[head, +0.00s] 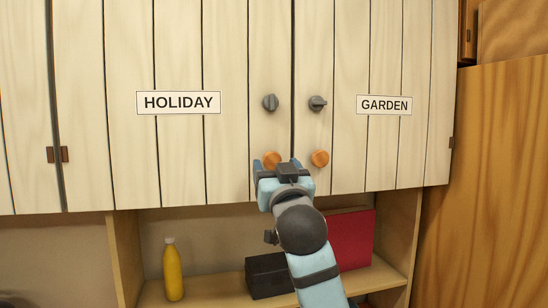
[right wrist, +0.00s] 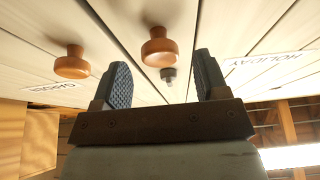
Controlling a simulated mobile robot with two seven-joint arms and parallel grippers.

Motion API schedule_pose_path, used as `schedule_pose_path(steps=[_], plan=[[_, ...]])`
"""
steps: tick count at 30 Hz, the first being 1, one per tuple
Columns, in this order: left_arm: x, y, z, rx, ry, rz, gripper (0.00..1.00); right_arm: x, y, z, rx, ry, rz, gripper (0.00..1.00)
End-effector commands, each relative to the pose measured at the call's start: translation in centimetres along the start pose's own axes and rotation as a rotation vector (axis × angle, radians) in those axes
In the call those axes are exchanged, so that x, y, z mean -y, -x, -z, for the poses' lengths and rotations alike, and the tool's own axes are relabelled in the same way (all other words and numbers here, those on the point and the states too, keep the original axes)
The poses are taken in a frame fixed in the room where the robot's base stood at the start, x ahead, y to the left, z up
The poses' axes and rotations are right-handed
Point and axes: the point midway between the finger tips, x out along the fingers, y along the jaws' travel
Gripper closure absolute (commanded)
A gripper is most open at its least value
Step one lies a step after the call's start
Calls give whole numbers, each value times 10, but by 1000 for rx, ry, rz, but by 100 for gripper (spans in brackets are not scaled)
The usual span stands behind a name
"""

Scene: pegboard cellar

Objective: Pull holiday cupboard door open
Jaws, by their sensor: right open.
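The holiday cupboard door (head: 180,150) is pale planked wood with a HOLIDAY label (head: 178,103), and it is closed. Its round orange-brown knob (head: 271,159) sits low near its right edge, partly covered by my right gripper (head: 279,166). A grey turn-piece (head: 269,102) is above that knob. In the right wrist view, my right gripper (right wrist: 164,82) is open, with the holiday knob (right wrist: 160,48) in line with the gap between its fingers. No finger clearly touches the knob. My left gripper is in neither view.
The closed garden door (head: 385,150) adjoins on the right, with its own orange knob (head: 320,158) and grey turn-piece (head: 317,103). Below, an open shelf holds a yellow bottle (head: 173,272), a black box (head: 267,276) and a red box (head: 352,238). A wooden panel (head: 490,180) stands at right.

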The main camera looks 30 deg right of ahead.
Motion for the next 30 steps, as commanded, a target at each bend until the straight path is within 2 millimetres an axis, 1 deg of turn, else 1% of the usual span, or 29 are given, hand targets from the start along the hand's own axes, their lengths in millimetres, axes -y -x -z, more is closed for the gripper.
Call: schedule_pose_path(steps=[1, 6, 14, 15, 17, 18, 20, 21, 23, 24, 30], plan=[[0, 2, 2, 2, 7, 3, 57, 0, -7, 1, 2, 1, -1, 33], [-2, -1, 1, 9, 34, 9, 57, 0, -18, 0, 0, 0, 0, 33], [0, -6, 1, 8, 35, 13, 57, 0, -19, 0, 0, 0, 0, 33], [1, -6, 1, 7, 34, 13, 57, 0, -19, 0, 0, -1, 0, 35], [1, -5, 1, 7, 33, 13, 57, 0, -19, 0, 0, -1, 0, 49], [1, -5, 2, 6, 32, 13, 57, 0, -19, 0, 0, -1, 0, 58], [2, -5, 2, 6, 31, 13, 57, 0, -19, 0, 0, -1, 0, 72], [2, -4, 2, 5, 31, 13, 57, 0, -19, 0, 0, -1, 0, 81], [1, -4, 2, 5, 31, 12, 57, 0, -18, 0, 0, -1, 0, 95], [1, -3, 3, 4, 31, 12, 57, 0, -18, 0, 0, -1, 0, 100], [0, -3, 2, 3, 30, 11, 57, 1, -18, -1, 1, 1, -5, 100]])
